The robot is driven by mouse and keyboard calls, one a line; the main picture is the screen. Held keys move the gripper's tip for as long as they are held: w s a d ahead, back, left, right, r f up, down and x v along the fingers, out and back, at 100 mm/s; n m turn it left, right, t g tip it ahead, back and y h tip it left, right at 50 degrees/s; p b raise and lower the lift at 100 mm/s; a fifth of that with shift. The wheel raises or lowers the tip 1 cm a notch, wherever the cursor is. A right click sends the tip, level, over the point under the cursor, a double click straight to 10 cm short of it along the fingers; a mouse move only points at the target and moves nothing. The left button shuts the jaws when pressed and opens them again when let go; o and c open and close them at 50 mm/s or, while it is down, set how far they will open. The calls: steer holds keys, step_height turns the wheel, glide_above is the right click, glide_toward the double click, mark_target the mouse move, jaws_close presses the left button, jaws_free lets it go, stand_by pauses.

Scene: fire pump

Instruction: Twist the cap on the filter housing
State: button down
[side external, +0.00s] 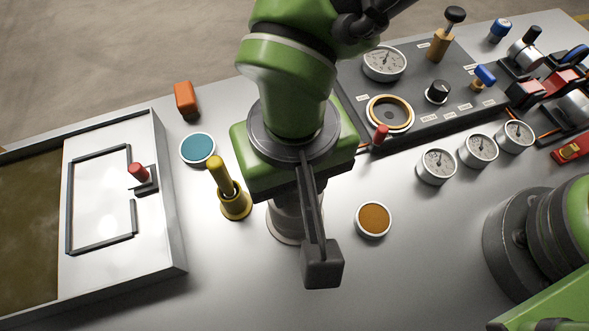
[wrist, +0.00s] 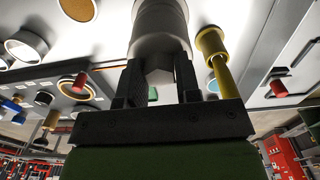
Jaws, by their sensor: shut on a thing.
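The filter housing (side external: 284,222) is a grey cylinder standing on the metal table, partly hidden under my arm in the side external view. In the wrist view the housing (wrist: 160,18) shows at top centre. Its grey cap (wrist: 156,68) sits between the two dark fingers of my gripper (wrist: 157,74), which is shut on it, one finger on each side. In the side external view my arm hides the fingers and the cap.
A yellow handle on a base (side external: 235,203) stands close to the left of the housing. A teal-topped round dish (side external: 198,150) and an orange-brown one (side external: 373,220) flank it. An orange block (side external: 186,100), several gauges (side external: 437,166) and a dark control panel (side external: 410,90) are nearby. The front table is clear.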

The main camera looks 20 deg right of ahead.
steer(key=c, duration=1.9)
jaws_free()
steer(key=shift+f, duration=0.4)
jaws_close()
steer(key=m, duration=0.5)
steer(key=shift+a, duration=0.1)
steer(key=m, duration=0.5)
steer(key=m, duration=0.5)
